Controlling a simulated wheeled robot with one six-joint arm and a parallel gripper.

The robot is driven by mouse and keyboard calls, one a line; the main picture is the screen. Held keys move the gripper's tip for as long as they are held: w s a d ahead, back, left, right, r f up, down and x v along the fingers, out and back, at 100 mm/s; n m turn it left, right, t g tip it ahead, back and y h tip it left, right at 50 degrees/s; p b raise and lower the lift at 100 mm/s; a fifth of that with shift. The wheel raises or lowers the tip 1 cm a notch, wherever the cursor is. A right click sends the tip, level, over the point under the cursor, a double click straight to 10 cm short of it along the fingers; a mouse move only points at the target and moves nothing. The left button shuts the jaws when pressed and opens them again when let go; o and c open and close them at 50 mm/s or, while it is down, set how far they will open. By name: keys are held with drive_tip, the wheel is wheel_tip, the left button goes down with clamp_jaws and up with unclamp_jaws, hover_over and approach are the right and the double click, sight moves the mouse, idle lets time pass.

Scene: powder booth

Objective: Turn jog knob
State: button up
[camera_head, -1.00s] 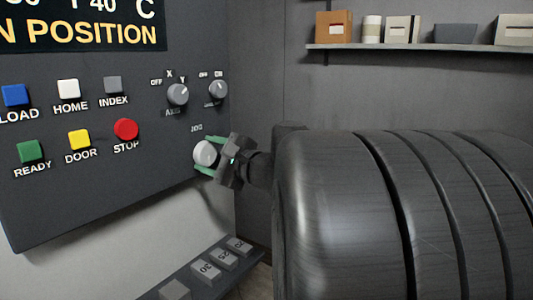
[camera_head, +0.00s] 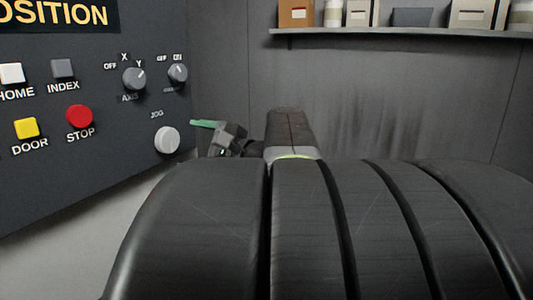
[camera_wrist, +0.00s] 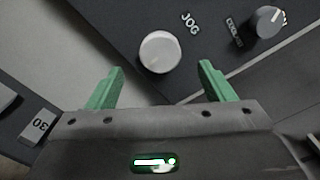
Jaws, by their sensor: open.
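The jog knob (camera_head: 167,139) is a round, light grey knob under the JOG label, low on the right part of the dark control panel. In the wrist view the knob (camera_wrist: 160,52) lies ahead of the green fingertips, roughly midway between them. My gripper (camera_head: 207,126) is just right of the knob in the head view and apart from it. The wrist view shows my gripper (camera_wrist: 160,85) open and empty, one finger on each side. In the head view one finger is mostly hidden by the gripper body.
The axis knob (camera_head: 134,78) and another small knob (camera_head: 178,73) sit above the jog knob. A red STOP button (camera_head: 80,117) and yellow DOOR button (camera_head: 27,128) are to the left. A shelf (camera_head: 400,33) with boxes runs along the back wall.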

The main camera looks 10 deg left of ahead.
sight(169, 141)
drive_tip(key=v, duration=0.7)
drive_tip(key=shift+b, duration=0.35)
drive_tip(key=shift+d, duration=0.1)
drive_tip(key=shift+p+x, duration=0.95)
drive_tip(key=shift+x, duration=6.05)
